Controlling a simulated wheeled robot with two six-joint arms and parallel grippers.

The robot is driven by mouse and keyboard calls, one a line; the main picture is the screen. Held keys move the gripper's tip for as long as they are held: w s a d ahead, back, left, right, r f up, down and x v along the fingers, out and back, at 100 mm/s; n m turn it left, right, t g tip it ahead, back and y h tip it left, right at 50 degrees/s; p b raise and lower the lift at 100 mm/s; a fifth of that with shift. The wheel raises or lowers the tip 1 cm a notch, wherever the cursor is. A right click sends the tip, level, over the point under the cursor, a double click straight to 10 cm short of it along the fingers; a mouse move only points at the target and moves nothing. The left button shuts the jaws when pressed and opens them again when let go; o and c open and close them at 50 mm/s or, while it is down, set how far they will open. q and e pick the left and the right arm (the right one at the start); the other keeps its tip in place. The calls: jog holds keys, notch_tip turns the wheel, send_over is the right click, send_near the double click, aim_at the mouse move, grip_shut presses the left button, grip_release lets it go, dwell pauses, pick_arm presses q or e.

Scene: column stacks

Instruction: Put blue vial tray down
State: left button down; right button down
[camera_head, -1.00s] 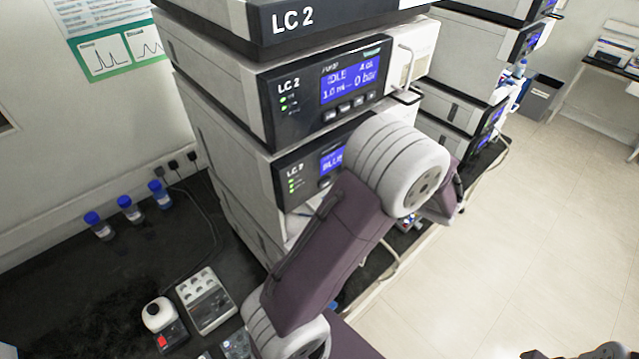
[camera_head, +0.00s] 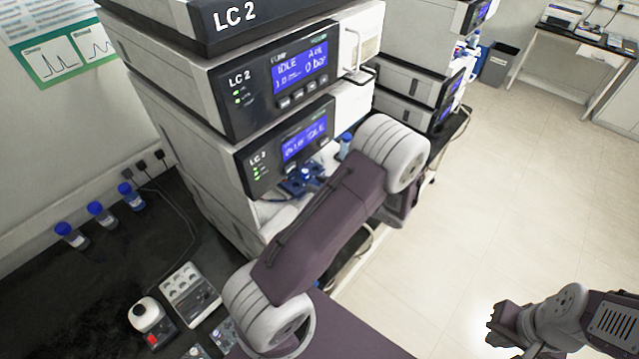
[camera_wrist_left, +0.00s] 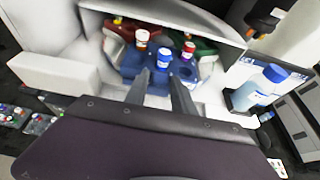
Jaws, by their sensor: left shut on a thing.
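In the left wrist view the blue vial tray (camera_wrist_left: 207,68) sits inside a white compartment, with white-, blue- and red-capped vials standing in it. My left gripper (camera_wrist_left: 160,84) is shut on the tray's near side. In the head view the blue tray (camera_head: 296,184) shows at the opening low in the LC 2 stack (camera_head: 272,240), and my left arm hides the gripper there. I cannot tell whether the tray rests on the floor. My right gripper (camera_head: 503,326) is at the lower right over the floor, its fingers unclear.
A red tray (camera_wrist_left: 112,44) and a green tray (camera_wrist_left: 207,46) are in the compartment beside the blue one. A blue-capped bottle (camera_wrist_left: 262,86) stands to the right. Several blue-capped bottles (camera_head: 101,213) and a grey vial rack (camera_head: 190,294) are on the bench.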

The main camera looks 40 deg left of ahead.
pick_arm(q)
jog(key=shift+a+f, duration=0.1)
jog(key=shift+f, duration=0.1)
jog(key=c, duration=1.1)
grip_release()
jog(key=shift+a, duration=0.1)
jog(key=shift+o, duration=0.2)
jog(key=shift+r, duration=0.25)
jog(key=shift+d, duration=0.45)
jog(key=b+v, duration=0.5)
jog(key=v, duration=0.6)
jog(key=s+d+f+n+h, duration=0.35)
jog(key=s+n+h, duration=0.3)
jog(key=n, duration=0.35)
jog(key=s+d+f+n+h, duration=0.2)
jog(key=s+f+n+h, duration=0.25)
jog(key=n+h, duration=0.35)
notch_tip(320, 180, down, 13)
jog(key=n+b, duration=0.1)
jog(key=b, duration=1.2)
jog(key=shift+y, duration=0.35)
